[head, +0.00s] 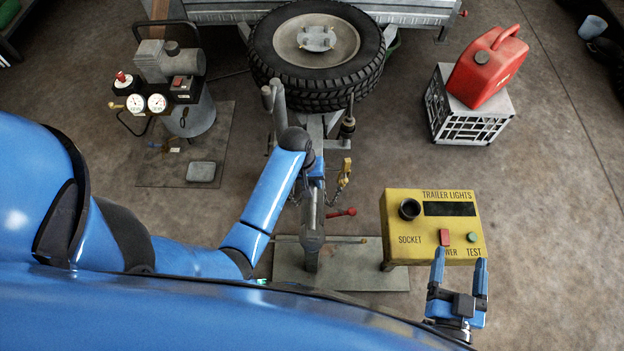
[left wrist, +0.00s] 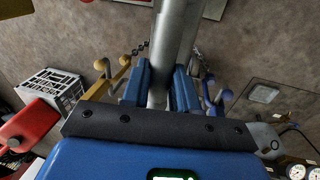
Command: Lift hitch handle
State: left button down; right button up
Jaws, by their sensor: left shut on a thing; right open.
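A grey bar (head: 312,212), which looks like the hitch handle, runs along the trailer hitch in the middle of the head view. My left gripper (head: 316,172) is over it, partly hidden by my own wrist. In the left wrist view, the blue fingers of my left gripper (left wrist: 162,88) are shut around the grey bar (left wrist: 175,30), one on each side. A lever with a red knob (head: 345,212) sticks out to the right of the hitch. My right gripper (head: 460,266) is open and empty in front of the yellow trailer lights box (head: 450,228).
A spare wheel (head: 316,90) stands behind the hitch. A compressor (head: 170,85) is at the left. A red fuel can (head: 487,65) sits on a white crate (head: 470,118) at the right. A chain with yellow hardware (head: 344,175) hangs beside the hitch.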

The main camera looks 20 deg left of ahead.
pick_arm(q)
jog(key=shift+s+r+p, duration=0.15)
jog(key=shift+r+p, duration=0.25)
jog(key=shift+r, duration=0.05)
jog(key=s+r+t+p, duration=0.1)
jog(key=p, duration=0.1)
jog(key=r+t+p, duration=0.1)
jog(key=r+t, duration=0.1)
jog(key=s+d+r+t+y+p, duration=0.1)
jog(key=p, duration=0.1)
jog(key=shift+s+r+m+p, duration=0.15)
jog(key=shift+s+m+p, duration=0.15)
jog(key=shift+s, duration=0.05)
jog(key=shift+s+r+t, duration=0.25)
jog(key=shift+t, duration=0.35)
jog(key=shift+s+d+r+t+y, duration=0.2)
jog(key=shift+s+r+t, duration=0.25)
jog(key=shift+s+t, duration=0.15)
jog(key=shift+s+d+r+t+y, duration=0.2)
jog(key=shift+s+r+t, duration=0.2)
jog(key=shift+s+t, duration=0.15)
jog(key=shift+r+t, duration=0.1)
jog(key=shift+t, duration=0.15)
jog(key=c, duration=0.9)
grip_release()
jog(key=shift+s, duration=0.1)
jog(key=shift+o, duration=0.2)
